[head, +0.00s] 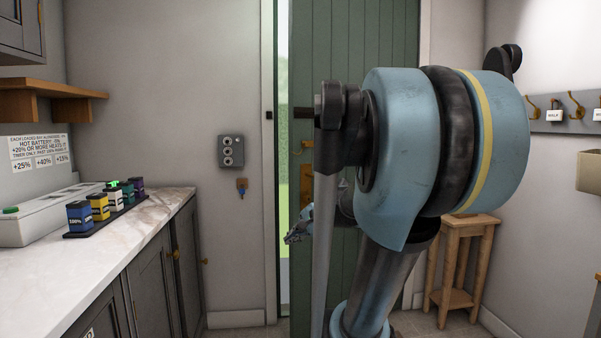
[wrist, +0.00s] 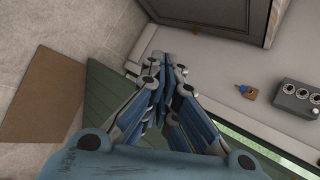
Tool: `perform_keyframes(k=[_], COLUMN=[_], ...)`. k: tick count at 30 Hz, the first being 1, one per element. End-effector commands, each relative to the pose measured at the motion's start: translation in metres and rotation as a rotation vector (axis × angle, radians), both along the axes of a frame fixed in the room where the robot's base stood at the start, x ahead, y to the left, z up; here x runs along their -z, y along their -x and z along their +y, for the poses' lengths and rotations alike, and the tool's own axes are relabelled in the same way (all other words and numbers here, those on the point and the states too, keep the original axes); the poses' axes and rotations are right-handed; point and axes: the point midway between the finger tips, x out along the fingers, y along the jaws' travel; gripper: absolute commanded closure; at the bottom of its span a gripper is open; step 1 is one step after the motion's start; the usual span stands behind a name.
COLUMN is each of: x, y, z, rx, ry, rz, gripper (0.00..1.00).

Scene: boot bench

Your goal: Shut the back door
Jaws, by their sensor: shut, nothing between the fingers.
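The back door (head: 345,55) is green and planked, and stands ajar. A narrow bright gap shows outdoors between its left edge and the frame (head: 268,160). A brass-coloured latch plate (head: 306,185) sits near that edge. My arm hides much of the door's middle and lower part. My gripper (head: 295,236) is shut and empty, low near the door's left edge. In the wrist view my gripper (wrist: 168,68) has its fingers together, with the green door (wrist: 110,90) behind them. I cannot tell whether it touches the door.
A marble counter (head: 120,232) with grey cupboards runs along the left, carrying coloured batteries (head: 100,206). A grey switch box (head: 231,151) is on the wall left of the door. A wooden stool (head: 460,262) stands at right. A brown mat (wrist: 42,95) lies on the floor.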

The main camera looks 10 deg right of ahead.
Motion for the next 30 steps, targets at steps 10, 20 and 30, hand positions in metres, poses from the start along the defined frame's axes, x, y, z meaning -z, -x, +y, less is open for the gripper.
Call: perform_keyframes(k=[10, 20, 30], x=[-0.101, -0.158, -0.167], y=[-0.143, -0.228, -0.255], z=[-0.039, -0.114, -0.127], rx=[0.485, 0.746, 0.784], ry=[-0.739, -1.338, -1.464], rz=[0.058, 0.154, 0.182], gripper=[1.00, 1.00, 1.00])
